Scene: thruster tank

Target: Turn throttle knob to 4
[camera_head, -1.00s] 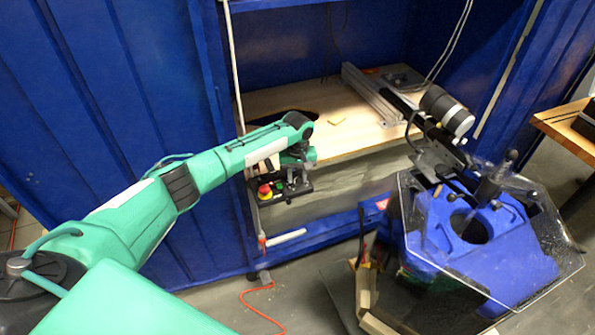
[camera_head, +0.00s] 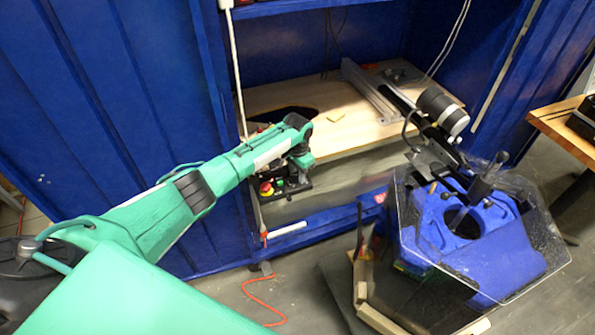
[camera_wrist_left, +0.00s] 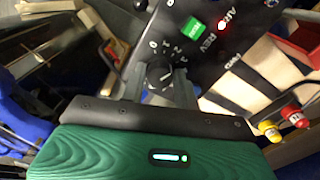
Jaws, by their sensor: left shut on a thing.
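The throttle knob (camera_wrist_left: 160,73) is a round dark knob with a pale pointer line, on a black panel (camera_wrist_left: 225,35) in the left wrist view. White numerals from 0 up through 3 curve over its top and right side; a 4 cannot be made out. My left gripper (camera_wrist_left: 162,88) is shut on the knob, its grey fingers at the knob's sides. In the head view the left gripper (camera_head: 295,168) is at the small control box (camera_head: 290,186), and the arm hides the knob. The right gripper is not in view.
The panel carries a green button (camera_wrist_left: 193,28) and a red light (camera_wrist_left: 222,24). A red stop button (camera_head: 266,188) sits at the box's left. Behind is a wooden shelf (camera_head: 350,125) in a blue cabinet. A blue machine with a clear guard (camera_head: 480,245) stands at right.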

